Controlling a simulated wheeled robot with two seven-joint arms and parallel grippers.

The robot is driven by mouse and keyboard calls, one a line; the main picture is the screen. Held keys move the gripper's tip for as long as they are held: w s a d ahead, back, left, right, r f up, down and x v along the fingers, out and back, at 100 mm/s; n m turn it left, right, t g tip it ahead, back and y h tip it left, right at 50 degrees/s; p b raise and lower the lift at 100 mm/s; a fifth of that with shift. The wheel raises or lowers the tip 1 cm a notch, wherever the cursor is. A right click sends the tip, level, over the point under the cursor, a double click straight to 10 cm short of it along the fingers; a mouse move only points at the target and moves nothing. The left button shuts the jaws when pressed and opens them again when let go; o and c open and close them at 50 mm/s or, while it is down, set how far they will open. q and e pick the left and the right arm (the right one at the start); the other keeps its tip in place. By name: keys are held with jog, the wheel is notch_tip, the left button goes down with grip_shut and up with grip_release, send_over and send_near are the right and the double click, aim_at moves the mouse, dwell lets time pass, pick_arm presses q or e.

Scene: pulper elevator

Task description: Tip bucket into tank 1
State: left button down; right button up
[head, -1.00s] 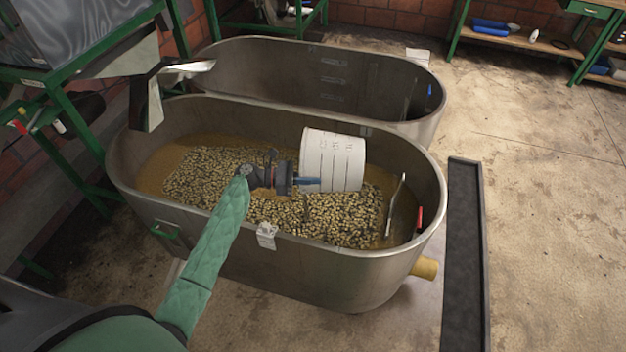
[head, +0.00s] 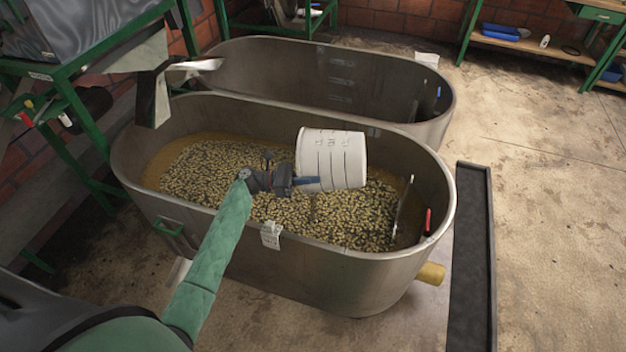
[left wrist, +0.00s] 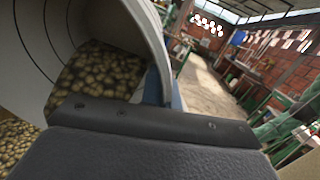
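The white bucket (head: 335,158) lies tipped on its side in the air over the front metal tank (head: 330,262), which holds a bed of yellowish-green coffee cherries (head: 225,180) in brownish liquid. My left gripper (head: 306,184) is shut at the bucket's edge, its arm reaching over the tank's near wall. In the left wrist view the bucket's curved pale inside (left wrist: 95,18) fills the upper left. Cherries (left wrist: 100,72) show within its rim; I cannot tell how many are in the bucket. The dark gripper body (left wrist: 150,125) crosses the bottom. My right gripper is out of view.
A second, empty-looking metal tank (head: 300,75) stands behind. A metal chute (head: 155,90) on a green frame is at left. A dark channel (head: 473,250) lies on the floor at right, beside a yellow outlet pipe (head: 430,273). The floor farther right is clear.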

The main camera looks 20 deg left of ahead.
pick_arm(q)
jog(key=shift+a, duration=0.2)
jog(key=shift+s+a+h+b, duration=0.1)
jog(key=shift+a+h+b, duration=0.3)
jog(key=shift+h+b, duration=0.25)
jog(key=shift+a, duration=0.1)
jog(key=shift+a+t+b, duration=0.25)
jog(key=shift+t+b, duration=0.1)
jog(key=shift+t, duration=0.05)
jog(key=shift+s+a+f+h+b, duration=0.1)
jog(key=shift+a+h+b, duration=0.25)
jog(key=shift+h, duration=0.2)
jog(key=shift+a+b, duration=0.25)
jog(key=shift+b, duration=0.1)
jog(key=shift+a+h, duration=0.15)
jog(key=shift+h, duration=0.15)
jog(key=shift+t, duration=0.3)
jog(key=shift+s+a, duration=0.1)
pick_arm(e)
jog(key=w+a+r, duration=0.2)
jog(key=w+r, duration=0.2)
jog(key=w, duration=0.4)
